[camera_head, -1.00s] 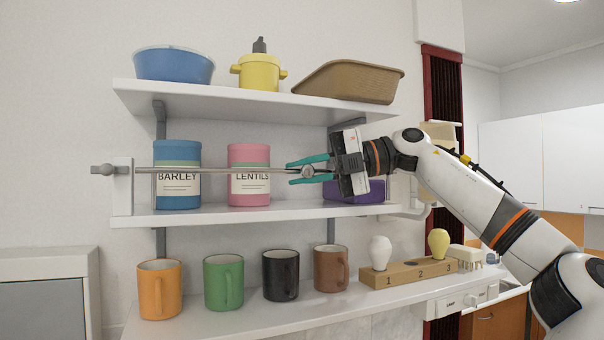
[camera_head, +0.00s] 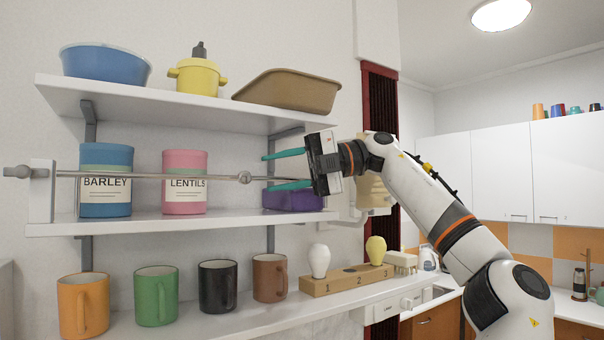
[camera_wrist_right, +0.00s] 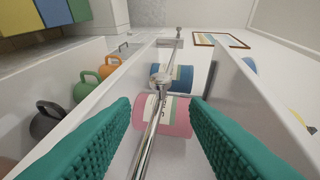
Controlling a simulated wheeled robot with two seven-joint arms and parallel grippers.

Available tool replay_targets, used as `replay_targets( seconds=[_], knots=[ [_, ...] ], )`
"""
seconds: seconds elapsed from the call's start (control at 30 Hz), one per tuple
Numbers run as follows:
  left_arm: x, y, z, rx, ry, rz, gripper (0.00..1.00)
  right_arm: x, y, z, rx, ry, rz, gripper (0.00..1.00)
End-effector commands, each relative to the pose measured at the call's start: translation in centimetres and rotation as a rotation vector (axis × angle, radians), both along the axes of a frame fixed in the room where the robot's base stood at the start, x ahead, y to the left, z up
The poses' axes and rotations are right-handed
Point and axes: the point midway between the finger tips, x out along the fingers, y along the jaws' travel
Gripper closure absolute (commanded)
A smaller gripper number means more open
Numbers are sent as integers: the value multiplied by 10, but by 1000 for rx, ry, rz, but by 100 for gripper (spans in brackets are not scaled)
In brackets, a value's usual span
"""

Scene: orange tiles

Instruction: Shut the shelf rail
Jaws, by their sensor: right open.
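The metal shelf rail (camera_head: 150,174) runs level across the front of the middle shelf (camera_head: 130,226), from a bracket (camera_head: 40,190) at the left. A round knob (camera_head: 245,177) sits on it. My right gripper (camera_head: 267,170) is open, its teal fingers just right of the knob, one above and one below the rail. In the right wrist view the rail (camera_wrist_right: 150,135) passes between the fingers (camera_wrist_right: 160,100), and the knob (camera_wrist_right: 161,80) lies beyond their tips. The rail's right end is hidden by my gripper in the head view. My left gripper is out of view.
Behind the rail stand a blue BARLEY canister (camera_head: 106,190), a pink LENTILS canister (camera_head: 185,190) and a purple container (camera_head: 290,200). Several mugs and a numbered wooden block (camera_head: 340,280) stand on the lower shelf. A bowl, a yellow pot and a brown tray stand on top.

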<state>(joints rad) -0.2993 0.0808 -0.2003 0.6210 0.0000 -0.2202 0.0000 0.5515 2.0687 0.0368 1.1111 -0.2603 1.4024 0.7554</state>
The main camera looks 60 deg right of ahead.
Motion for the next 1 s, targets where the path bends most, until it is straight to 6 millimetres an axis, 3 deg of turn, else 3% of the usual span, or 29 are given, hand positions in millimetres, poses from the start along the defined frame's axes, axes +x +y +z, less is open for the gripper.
replay_targets(
  seconds=[0.1, 0.3, 1.0],
  knots=[
    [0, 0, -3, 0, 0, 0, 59, -19, -13, 4, 0, -3, -3, 59],
    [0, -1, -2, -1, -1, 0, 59, -36, -26, 9, 0, -1, -1, 59],
    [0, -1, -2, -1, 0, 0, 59, -39, -28, 9, 0, 0, 0, 59]
  ],
)
